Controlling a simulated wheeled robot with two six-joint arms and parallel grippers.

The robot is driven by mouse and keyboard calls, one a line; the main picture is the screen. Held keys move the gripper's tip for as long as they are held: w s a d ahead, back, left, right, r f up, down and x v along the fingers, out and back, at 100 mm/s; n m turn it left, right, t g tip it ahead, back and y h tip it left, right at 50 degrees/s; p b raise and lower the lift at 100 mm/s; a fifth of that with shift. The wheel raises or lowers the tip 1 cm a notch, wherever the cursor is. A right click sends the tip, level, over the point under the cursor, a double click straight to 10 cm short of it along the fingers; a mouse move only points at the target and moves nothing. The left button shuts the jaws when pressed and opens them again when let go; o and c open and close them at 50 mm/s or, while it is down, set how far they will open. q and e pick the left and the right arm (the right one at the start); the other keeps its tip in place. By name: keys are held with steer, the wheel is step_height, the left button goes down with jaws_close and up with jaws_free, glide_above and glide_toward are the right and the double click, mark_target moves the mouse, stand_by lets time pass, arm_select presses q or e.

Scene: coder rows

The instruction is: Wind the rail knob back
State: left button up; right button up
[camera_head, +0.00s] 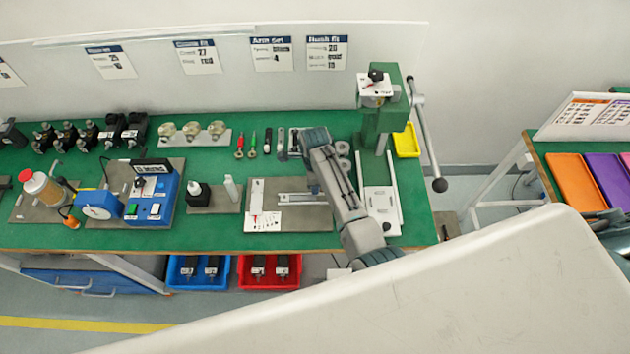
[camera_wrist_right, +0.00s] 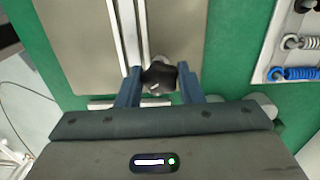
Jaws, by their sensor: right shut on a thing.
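The rail knob (camera_wrist_right: 158,76) is black and lobed. In the right wrist view it sits at the near end of a pale metal rail (camera_wrist_right: 126,32) on a grey plate (camera_wrist_right: 75,40). My right gripper (camera_wrist_right: 158,80) is shut on the knob, one blue finger on each side. In the head view the rail (camera_head: 292,198) lies on its plate (camera_head: 300,220) on the green bench, and my right arm covers its right end and the knob. My left gripper is not in view.
A green press (camera_head: 376,120) with a long lever stands to the right of the rail plate. A small bottle (camera_head: 231,188) and a blue device (camera_head: 150,200) stand to its left. Hand tools (camera_head: 253,143) lie behind.

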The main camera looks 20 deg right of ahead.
steer(key=shift+r, duration=0.1)
steer(key=o, duration=1)
steer(key=shift+c, duration=0.2)
step_height(320, 180, up, 10)
steer(key=b, duration=0.3)
steer(key=shift+a+f, duration=0.1)
steer(key=shift+f, duration=0.1)
steer(key=shift+r, duration=0.55)
